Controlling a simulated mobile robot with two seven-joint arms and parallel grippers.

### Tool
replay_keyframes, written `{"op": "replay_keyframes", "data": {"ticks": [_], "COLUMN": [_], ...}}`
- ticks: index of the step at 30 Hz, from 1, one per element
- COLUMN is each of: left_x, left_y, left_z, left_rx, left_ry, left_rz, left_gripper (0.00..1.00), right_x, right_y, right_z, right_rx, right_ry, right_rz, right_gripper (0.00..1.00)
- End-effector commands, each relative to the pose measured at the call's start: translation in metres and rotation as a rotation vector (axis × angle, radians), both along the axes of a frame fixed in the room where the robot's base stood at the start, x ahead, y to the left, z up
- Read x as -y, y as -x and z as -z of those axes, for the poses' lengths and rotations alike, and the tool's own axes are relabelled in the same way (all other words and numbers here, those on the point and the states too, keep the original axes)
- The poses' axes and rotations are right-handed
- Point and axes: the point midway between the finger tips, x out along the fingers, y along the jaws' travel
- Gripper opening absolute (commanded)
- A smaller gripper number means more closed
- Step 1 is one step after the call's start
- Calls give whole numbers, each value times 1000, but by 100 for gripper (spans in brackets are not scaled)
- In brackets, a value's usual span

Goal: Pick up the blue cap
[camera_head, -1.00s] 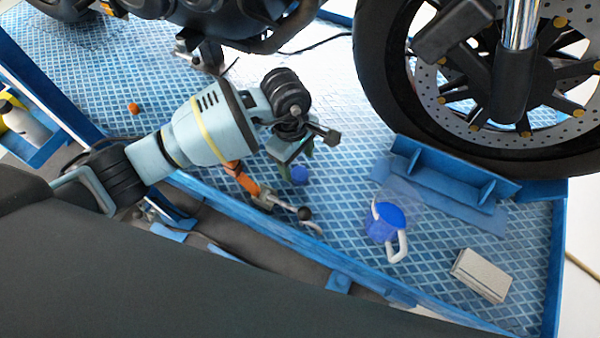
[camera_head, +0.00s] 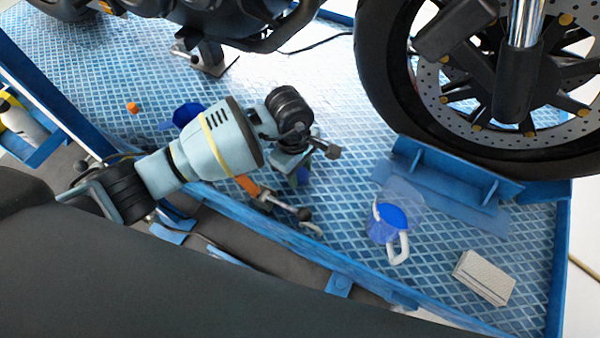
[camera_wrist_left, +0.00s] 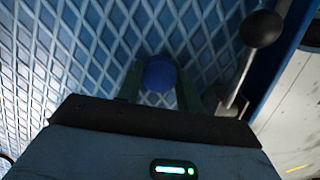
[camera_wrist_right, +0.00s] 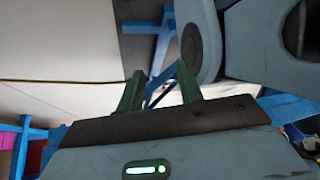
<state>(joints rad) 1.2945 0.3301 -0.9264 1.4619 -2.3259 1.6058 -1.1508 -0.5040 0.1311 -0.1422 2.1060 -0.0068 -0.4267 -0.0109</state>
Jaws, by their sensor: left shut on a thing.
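The blue cap (camera_wrist_left: 160,75) is small and round and sits between the green fingers of my left gripper (camera_wrist_left: 160,88) in the left wrist view. In the head view the cap (camera_head: 303,176) shows partly under my left gripper (camera_head: 296,172), over the blue diamond-plate platform. My left gripper is shut on it. I cannot tell whether the cap still touches the platform. My right gripper (camera_wrist_right: 162,78) shows in the right wrist view with its fingers apart and nothing between them.
A blue jug with a white handle (camera_head: 389,224) and a pale box (camera_head: 484,278) stand to the right. A lever with a black knob (camera_wrist_left: 262,28) is close to my left gripper. A motorcycle wheel (camera_head: 378,110) stands behind. A dark blue object (camera_head: 187,114) and small orange piece (camera_head: 132,107) lie left.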

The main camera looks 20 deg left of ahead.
Motion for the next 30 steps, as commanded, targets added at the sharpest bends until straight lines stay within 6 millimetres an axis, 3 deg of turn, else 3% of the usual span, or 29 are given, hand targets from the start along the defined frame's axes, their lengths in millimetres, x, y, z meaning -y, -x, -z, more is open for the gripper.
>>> {"op": "replay_keyframes", "data": {"ticks": [8,21,30], "left_x": [0,-1,0], "left_y": [-1,-1,0], "left_z": [-9,-84,-101], "left_rx": [2,4,0], "left_ry": [0,-1,-1], "left_rz": [1,1,0], "left_gripper": [16,16,16], "right_x": [-1,-4,-4], "right_y": [-2,-6,-6], "right_z": [-2,-17,-18], "right_rx": [5,20,19], "right_ry": [-1,-6,-6], "right_rz": [-1,-2,-3], "right_gripper": [36,36,36]}}
